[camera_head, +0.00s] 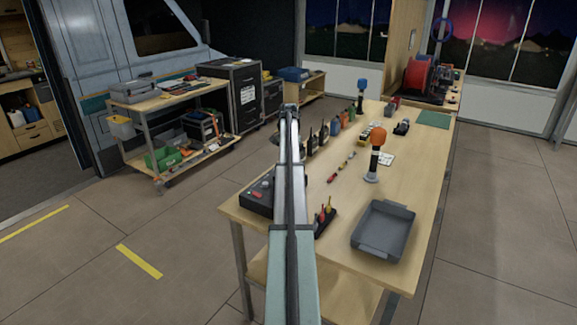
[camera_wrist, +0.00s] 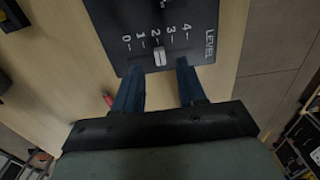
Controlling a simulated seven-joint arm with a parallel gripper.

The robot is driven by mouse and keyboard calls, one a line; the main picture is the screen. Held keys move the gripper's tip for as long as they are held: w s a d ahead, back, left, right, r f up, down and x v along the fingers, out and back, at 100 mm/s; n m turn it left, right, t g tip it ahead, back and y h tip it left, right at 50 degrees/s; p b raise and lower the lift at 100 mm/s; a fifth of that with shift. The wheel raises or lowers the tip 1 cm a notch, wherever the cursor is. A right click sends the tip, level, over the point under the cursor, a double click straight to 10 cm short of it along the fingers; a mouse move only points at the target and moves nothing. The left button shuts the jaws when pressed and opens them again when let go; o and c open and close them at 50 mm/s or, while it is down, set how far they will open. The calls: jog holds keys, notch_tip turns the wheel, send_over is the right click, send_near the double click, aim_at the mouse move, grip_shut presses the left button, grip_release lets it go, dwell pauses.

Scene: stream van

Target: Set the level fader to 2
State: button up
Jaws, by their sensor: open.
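The dark level panel (camera_wrist: 215,30) shows in the wrist view, with a scale from 0 to 4 and the word LEVEL at its right. The pale fader knob (camera_wrist: 160,56) stands about in line with the 2 mark. My gripper (camera_wrist: 158,70) is open, with its two blue fingers apart, one toward each side of the knob. The knob appears just beyond the fingertips; I cannot tell whether either finger touches it. In the head view, a dark box (camera_head: 259,194) lies on the near left of the table, partly hidden by my arm.
The wooden table (camera_head: 345,222) also bears a grey tray (camera_head: 369,246), a holder with coloured tools (camera_head: 324,222), an orange-topped microphone (camera_head: 377,138) and several bottles. A small red item (camera_wrist: 107,98) lies near the panel. The tabletop between the microphone and tray is partly clear.

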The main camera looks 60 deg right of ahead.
notch_tip(320, 180, up, 10)
dwell(0.4)
jog(key=shift+w, duration=0.1)
dwell(0.4)
